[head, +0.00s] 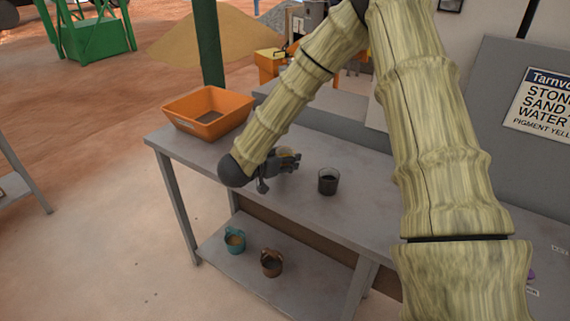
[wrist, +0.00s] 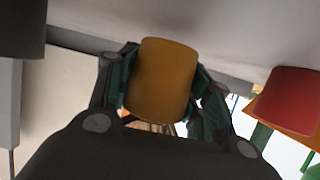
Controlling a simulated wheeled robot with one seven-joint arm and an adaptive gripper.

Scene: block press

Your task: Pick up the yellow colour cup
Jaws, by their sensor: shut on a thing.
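The yellow cup (wrist: 165,80) is an ochre cylinder between the two fingers of my gripper in the wrist view. My gripper (wrist: 163,92) is shut on it, with a dark finger along each side. In the head view my gripper (head: 284,161) is low over the grey table, left of the dark glass. Only a small yellowish patch of the cup (head: 288,152) shows there; my gripper hides the rest. I cannot tell whether the cup touches the table top.
A dark glass (head: 328,181) stands on the table (head: 355,215) to the right of my gripper. An orange tray (head: 208,112) sits at the table's left end. A teal cup (head: 235,240) and a brown cup (head: 271,263) stand on the lower shelf.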

